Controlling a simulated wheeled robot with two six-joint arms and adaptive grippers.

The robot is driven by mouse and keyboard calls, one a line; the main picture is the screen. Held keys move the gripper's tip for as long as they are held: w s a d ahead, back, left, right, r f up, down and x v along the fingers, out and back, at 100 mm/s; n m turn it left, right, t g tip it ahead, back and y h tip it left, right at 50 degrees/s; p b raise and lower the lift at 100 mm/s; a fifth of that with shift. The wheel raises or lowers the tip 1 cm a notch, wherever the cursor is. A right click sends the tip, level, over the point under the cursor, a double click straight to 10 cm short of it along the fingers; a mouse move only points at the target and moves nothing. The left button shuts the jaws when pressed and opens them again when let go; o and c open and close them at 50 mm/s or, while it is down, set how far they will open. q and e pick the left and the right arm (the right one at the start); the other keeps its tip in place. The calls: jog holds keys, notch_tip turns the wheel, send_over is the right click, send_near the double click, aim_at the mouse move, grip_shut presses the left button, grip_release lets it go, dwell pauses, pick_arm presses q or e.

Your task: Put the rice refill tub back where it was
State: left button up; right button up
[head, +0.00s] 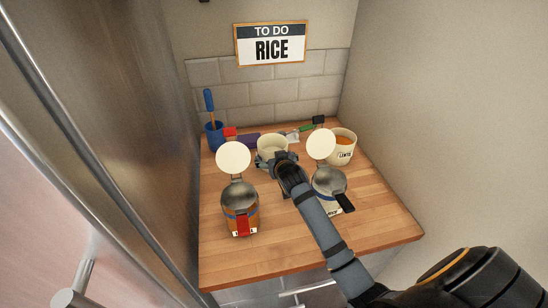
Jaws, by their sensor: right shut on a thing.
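A round cream tub (267,143) stands out at the back middle of the wooden counter, with pale contents. I take it for the rice refill tub; its label is not visible. My right gripper (275,158) reaches in from the lower right and is shut on the tub's near side. The gripper hides the tub's lower front, so I cannot tell whether its base touches the counter. A second cream tub (344,155), with orange contents and a label that seems to read lentil, stands to its right. My left gripper is not in view.
Two canisters with raised round lids stand in front: a left one (239,220) with a red part and a right one (326,187) with a black handle. The front counter (285,248) is clear.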

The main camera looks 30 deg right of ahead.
jog(key=o, duration=1.3)
jog(key=shift+f, duration=0.1)
jog(key=v, duration=1.2)
jog(key=shift+b, duration=0.4)
